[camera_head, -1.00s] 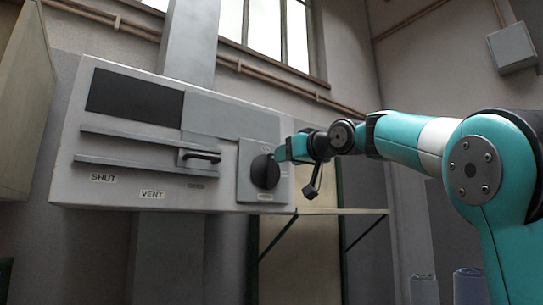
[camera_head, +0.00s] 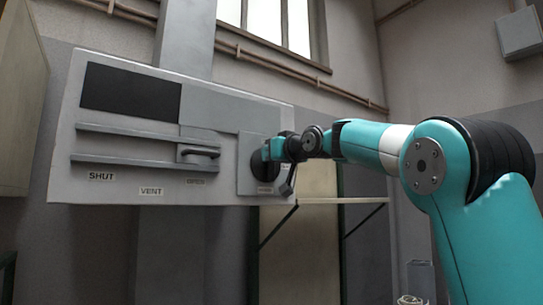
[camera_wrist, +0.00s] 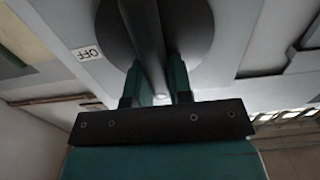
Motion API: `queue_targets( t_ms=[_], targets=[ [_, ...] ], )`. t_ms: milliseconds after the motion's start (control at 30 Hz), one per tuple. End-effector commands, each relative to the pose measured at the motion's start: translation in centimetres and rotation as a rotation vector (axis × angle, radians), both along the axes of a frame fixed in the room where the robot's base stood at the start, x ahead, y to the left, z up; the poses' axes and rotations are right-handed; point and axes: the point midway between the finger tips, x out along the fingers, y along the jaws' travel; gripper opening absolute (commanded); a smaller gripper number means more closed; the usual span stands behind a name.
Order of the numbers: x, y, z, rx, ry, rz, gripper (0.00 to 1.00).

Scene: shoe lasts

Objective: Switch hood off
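The hood's control panel (camera_head: 115,180) is a pale box on the wall. Its round dark knob (camera_head: 258,164) sits at the panel's right end on a grey plate. My gripper (camera_head: 268,150) is at the knob and covers part of it. In the wrist view the knob (camera_wrist: 195,25) fills the top, with a raised dark grip bar (camera_wrist: 148,40). My gripper's two teal fingers (camera_wrist: 155,76) lie on either side of that bar. I cannot tell whether they press on it. An OFF label (camera_wrist: 87,53) is left of the knob in the wrist view.
The panel also has a slider handle (camera_head: 198,152) on rails above the SHUT (camera_head: 101,176), VENT (camera_head: 151,191) and OPEN labels. A shelf edge (camera_head: 340,200) on brackets is below and right of the knob. Pipes (camera_head: 290,72) run along the wall above.

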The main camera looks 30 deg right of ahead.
Motion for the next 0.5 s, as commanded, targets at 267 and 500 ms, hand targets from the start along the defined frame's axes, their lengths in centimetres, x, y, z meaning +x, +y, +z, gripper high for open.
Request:
queue_targets(
  t_ms=[267, 500],
  targets=[
    [-0.02, -0.05, 0.02, 0.015, 0.001, 0.000, 0.00],
    [0.01, -0.31, 0.04, 0.112, 0.004, 0.000, 0.00]
  ],
)
